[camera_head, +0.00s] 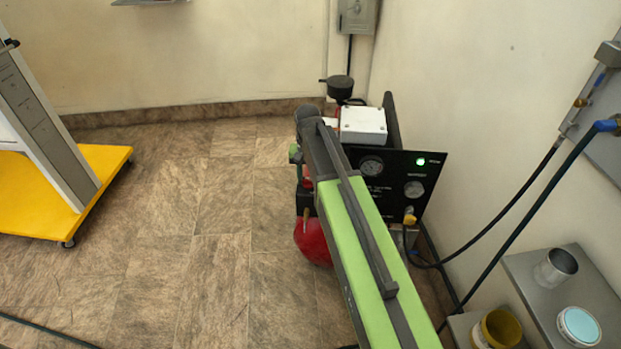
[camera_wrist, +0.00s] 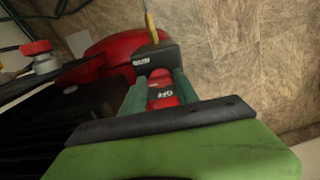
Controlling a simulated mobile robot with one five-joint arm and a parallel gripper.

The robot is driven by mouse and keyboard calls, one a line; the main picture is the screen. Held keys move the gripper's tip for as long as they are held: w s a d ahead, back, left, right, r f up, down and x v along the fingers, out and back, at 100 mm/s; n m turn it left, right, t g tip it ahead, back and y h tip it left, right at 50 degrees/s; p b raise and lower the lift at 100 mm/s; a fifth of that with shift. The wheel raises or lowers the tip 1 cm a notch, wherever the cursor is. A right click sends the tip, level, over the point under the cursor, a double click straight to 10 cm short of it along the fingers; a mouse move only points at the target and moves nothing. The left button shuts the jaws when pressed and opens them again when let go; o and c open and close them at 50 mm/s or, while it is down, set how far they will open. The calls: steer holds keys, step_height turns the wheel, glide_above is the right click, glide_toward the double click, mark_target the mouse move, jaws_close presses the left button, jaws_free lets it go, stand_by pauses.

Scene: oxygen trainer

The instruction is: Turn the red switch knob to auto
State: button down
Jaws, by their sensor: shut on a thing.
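The red switch knob (camera_wrist: 161,96) shows in the wrist view on a black switch box (camera_wrist: 150,58), with small white lettering on the box and on the knob's face; I cannot read it surely. The teal fingers of my gripper (camera_wrist: 160,80) stand on both sides of the knob and are shut on it. In the head view, my green arm reaches to the compressor unit and hides the knob. Part of my gripper (camera_head: 296,156) shows at the left of the arm's end.
The black gauge panel (camera_head: 402,175) with a lit green lamp (camera_head: 421,161) is right of my arm. A red tank (camera_head: 312,241) is below. Hoses (camera_head: 505,212) and a grey bench (camera_head: 540,285) with cups lie at right. A yellow-based stand (camera_head: 105,165) is at left; the floor between is clear.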

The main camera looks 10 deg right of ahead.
mark_target(308, 181)
steer(key=shift+w, duration=0.15)
steer(key=c, duration=0.9)
jaws_free()
step_height(308, 181, up, 18)
steer(key=p, duration=1.7)
steer(key=shift+f, duration=0.25)
